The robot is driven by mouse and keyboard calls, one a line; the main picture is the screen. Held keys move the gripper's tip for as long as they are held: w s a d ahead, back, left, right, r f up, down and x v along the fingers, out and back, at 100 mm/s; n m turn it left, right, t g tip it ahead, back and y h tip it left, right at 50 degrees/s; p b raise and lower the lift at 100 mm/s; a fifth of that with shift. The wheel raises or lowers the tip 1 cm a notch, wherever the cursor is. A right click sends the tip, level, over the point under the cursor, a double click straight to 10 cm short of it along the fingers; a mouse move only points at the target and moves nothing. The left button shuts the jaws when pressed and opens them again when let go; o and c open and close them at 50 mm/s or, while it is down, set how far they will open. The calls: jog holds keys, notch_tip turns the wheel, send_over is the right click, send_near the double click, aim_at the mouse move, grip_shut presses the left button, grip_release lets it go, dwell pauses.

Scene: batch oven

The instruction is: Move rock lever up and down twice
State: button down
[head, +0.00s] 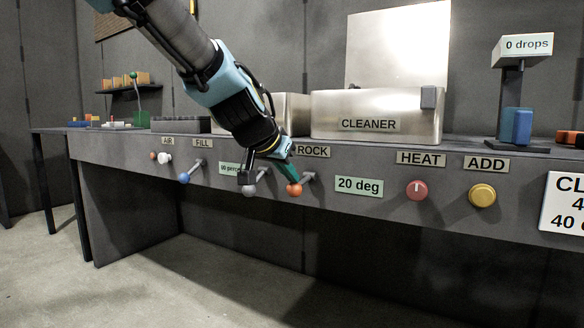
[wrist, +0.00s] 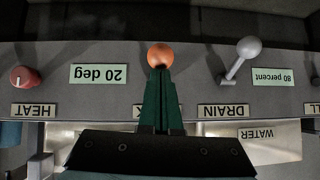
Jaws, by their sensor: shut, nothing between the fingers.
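The rock lever's orange ball (head: 294,189) sticks out from the front panel below the ROCK label (head: 313,151). Its short grey stem (head: 308,177) runs from the panel out and slightly down to the ball. My gripper (head: 289,176) is shut and empty, with its green fingers angled down to the ball from above. In the upside-down wrist view, the fingertips (wrist: 160,73) meet the edge of the orange ball (wrist: 160,56). I cannot tell whether they touch it. The fingers hide the stem and most of the ROCK label there.
The grey-ball drain lever (head: 249,190) is close on the left, and it also shows in the wrist view (wrist: 249,47). A 20 deg display (head: 359,187), red HEAT knob (head: 417,190) and yellow ADD button (head: 482,195) are to the right. The CLEANER tank (head: 375,112) stands above on the counter.

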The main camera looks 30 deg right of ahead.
aim_at(291, 194)
jog(key=shift+s+a+f+b, duration=0.1)
jog(key=shift+f+b, duration=0.4)
jog(key=shift+b, duration=0.25)
notch_tip(291, 194, down, 3)
jog(key=b, duration=0.4)
jog(key=shift+r, duration=0.15)
jog(key=shift+a, duration=0.1)
